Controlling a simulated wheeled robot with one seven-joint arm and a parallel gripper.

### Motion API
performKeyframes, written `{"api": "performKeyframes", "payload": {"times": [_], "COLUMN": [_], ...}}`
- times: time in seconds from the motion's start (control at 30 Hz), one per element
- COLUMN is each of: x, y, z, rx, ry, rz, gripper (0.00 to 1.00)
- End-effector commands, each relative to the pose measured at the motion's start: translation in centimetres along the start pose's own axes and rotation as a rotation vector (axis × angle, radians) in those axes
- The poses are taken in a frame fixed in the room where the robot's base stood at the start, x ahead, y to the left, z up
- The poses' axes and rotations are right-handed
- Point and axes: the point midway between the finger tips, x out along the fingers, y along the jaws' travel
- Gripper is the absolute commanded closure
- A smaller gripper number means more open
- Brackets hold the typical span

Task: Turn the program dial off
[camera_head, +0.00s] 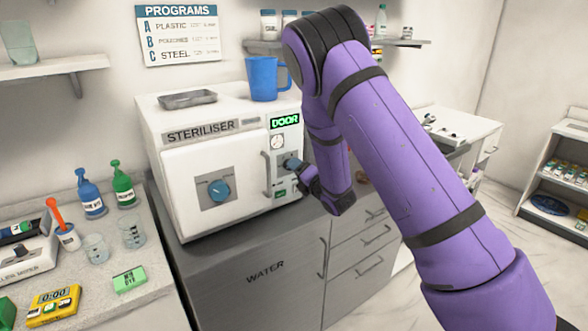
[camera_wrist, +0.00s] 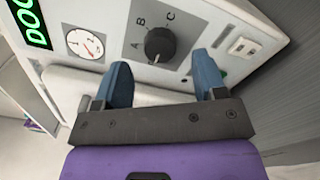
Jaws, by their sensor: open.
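The white steriliser (camera_head: 205,133) stands on a grey cabinet. In the wrist view its black program dial (camera_wrist: 160,45) sits on a grey plate with the letters A, B and C around it. A small pale mark shows at the dial's lower edge; the exact setting is hard to read. My gripper (camera_wrist: 161,62) is open, with one blue finger on each side of the dial's lower side in the picture. Whether the fingers touch the dial cannot be told. In the head view my gripper (camera_head: 291,164) is at the right of the steriliser's front and hides the dial.
A gauge (camera_wrist: 85,44) and a lit green DOOR sign (camera_head: 284,121) are near the dial. A blue mug (camera_head: 264,80) and a grey tray (camera_head: 187,99) stand on top. A white switch (camera_wrist: 243,46) is beside the dial plate.

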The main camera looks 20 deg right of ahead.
Motion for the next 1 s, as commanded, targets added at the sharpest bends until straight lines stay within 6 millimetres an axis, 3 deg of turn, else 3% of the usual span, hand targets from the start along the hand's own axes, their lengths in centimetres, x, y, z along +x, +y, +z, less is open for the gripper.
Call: {"api": "performKeyframes", "payload": {"times": [0.2,0.4,1.0], "x": [-4.2,-6.6,-7.3], "y": [-0.1,0.0,0.0], "z": [0.0,0.0,0.0], "rx": [0.002,0.001,0.003], "ry": [0.0,0.0,0.0], "rz": [-0.004,-0.002,-0.001], "gripper": [0.35,0.35,0.35]}}
